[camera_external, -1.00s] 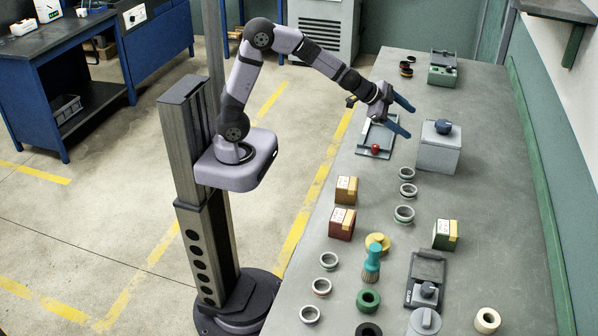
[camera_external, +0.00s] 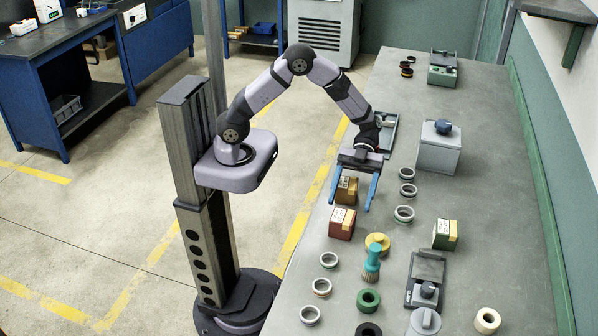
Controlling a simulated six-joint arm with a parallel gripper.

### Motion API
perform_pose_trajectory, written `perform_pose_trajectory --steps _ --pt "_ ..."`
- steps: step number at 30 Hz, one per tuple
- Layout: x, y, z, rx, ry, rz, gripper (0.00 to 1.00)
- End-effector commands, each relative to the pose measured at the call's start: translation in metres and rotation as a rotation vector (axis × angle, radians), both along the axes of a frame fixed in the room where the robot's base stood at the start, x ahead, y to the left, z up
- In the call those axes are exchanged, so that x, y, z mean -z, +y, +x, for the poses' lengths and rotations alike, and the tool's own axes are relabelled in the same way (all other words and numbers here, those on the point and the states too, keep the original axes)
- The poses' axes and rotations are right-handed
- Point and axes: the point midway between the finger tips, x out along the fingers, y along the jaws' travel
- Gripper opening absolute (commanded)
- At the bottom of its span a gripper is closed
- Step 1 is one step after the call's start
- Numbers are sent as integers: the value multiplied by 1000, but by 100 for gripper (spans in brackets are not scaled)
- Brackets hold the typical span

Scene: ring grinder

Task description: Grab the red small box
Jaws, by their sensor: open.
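The red small box (camera_external: 341,224) sits on the grey table near its left edge, with a pale label on its top. My gripper (camera_external: 350,207) is open, with two blue fingers pointing down and toward the camera. It is just behind the red box in the picture, over the orange-brown box (camera_external: 347,190). The fingers appear on either side of the orange-brown box, which is partly hidden by them. Nothing is visibly held. I cannot tell how high the fingertips are above the table.
Several grey rings (camera_external: 404,214) lie to the right. A green box (camera_external: 445,235) and a grey block with a blue knob (camera_external: 438,151) are farther right.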

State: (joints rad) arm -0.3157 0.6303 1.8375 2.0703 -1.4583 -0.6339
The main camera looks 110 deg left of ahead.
Motion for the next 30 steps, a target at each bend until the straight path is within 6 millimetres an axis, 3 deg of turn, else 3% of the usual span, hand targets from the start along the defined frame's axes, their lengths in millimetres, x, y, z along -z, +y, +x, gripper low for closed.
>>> perform_pose_trajectory --steps 20,30 --pt "9 -26 -3 6 4 -3 70" --pt "23 -63 -5 6 4 -3 70"
